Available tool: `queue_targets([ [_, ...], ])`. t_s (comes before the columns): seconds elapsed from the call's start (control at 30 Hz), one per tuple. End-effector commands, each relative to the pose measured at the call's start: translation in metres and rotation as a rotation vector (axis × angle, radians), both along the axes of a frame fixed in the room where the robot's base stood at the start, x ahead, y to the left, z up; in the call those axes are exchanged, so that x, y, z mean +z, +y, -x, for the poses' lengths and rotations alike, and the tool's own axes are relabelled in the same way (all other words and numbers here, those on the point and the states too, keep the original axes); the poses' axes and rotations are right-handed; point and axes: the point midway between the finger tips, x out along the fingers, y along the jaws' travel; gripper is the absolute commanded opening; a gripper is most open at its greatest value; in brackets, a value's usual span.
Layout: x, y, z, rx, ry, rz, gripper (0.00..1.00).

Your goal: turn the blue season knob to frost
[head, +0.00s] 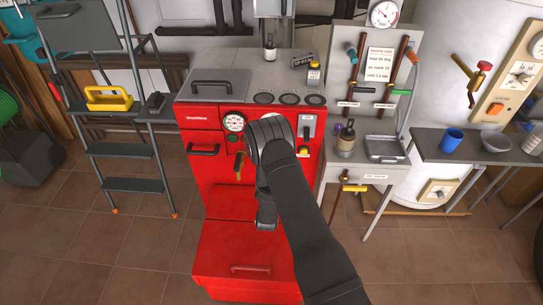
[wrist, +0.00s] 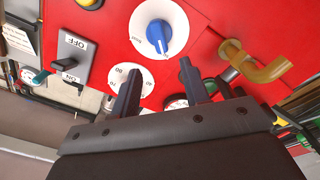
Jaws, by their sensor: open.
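The blue knob (wrist: 159,37) sits on a round white dial (wrist: 150,14) on the red boiler front in the wrist view. A white mark on the knob points down and slightly right; the dial's small print is hard to read. My gripper (wrist: 158,88) is open, with its two dark fingers apart and nothing between them. The fingertips point toward the panel and lie just below the knob in the picture, apart from it. In the head view my arm covers the knob and the gripper.
A white numbered dial (wrist: 131,74) lies behind the left finger. A brass lever (wrist: 262,66) juts out at the right, and an ON/OFF switch plate (wrist: 72,57) is at the left. The red boiler (head: 200,170) stands between a step ladder (head: 125,150) and a side table (head: 372,172).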

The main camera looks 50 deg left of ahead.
Motion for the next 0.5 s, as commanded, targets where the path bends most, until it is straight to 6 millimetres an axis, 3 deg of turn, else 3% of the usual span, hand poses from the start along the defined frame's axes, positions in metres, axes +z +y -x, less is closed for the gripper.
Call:
queue_targets([
  [0.3, 0.001, 0.047, -0.048, -0.001, -0.001, -0.003, 0.42],
  [0.5, 0.0, 0.064, -0.065, 0.0, 0.001, -0.001, 0.42],
])
